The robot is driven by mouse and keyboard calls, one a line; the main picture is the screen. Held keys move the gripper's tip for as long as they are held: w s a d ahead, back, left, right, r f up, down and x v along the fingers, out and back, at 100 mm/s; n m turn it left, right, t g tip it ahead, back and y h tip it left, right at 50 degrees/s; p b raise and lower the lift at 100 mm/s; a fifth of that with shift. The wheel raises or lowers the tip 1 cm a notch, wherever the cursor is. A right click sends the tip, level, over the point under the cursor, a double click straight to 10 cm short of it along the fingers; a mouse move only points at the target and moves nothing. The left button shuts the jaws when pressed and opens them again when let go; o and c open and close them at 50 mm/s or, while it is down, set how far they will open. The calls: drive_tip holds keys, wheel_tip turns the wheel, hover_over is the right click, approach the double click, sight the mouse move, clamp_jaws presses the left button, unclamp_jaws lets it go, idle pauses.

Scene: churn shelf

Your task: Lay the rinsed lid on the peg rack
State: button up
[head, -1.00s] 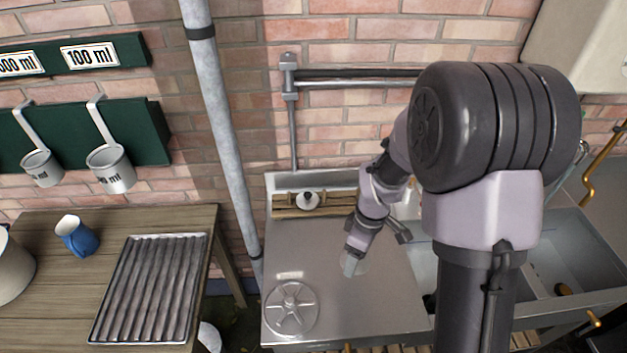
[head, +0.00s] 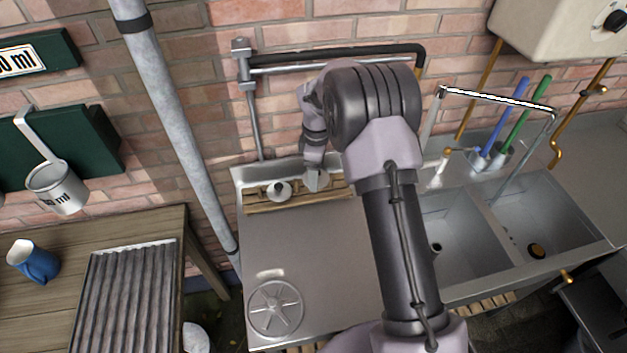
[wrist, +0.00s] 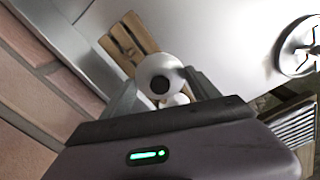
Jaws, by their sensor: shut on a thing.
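My gripper (head: 315,182) is at the back of the steel drainboard, at or just above the wooden rack (head: 300,198). In the wrist view its two fingers (wrist: 160,84) close on the sides of a small white round lid (wrist: 158,62) with a dark centre. In the head view only a pale shape shows at the fingertips, so the lid is hard to make out. A white round piece with a dark knob (head: 279,191) sits on the rack just left of my gripper. The rack also shows beyond the fingers in the wrist view (wrist: 128,38). I cannot tell whether the lid touches it.
A spoked metal disc (head: 275,307) lies on the drainboard (head: 320,250), whose middle is clear. The brick wall and a pipe rail (head: 330,62) are close behind the rack. Sink basins (head: 450,250) are at right; a wooden table with a ribbed tray (head: 125,300) is at left.

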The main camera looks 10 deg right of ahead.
drive_tip(key=w+f, duration=0.2)
drive_tip(key=shift+w+b, duration=0.35)
wheel_tip(320, 180, down, 5)
drive_tip(key=shift+f+b, duration=0.1)
drive_tip(key=shift+b, duration=0.85)
drive_tip(key=shift+w, duration=0.25)
drive_tip(key=shift+s, duration=0.1)
drive_tip(key=o, duration=1.4)
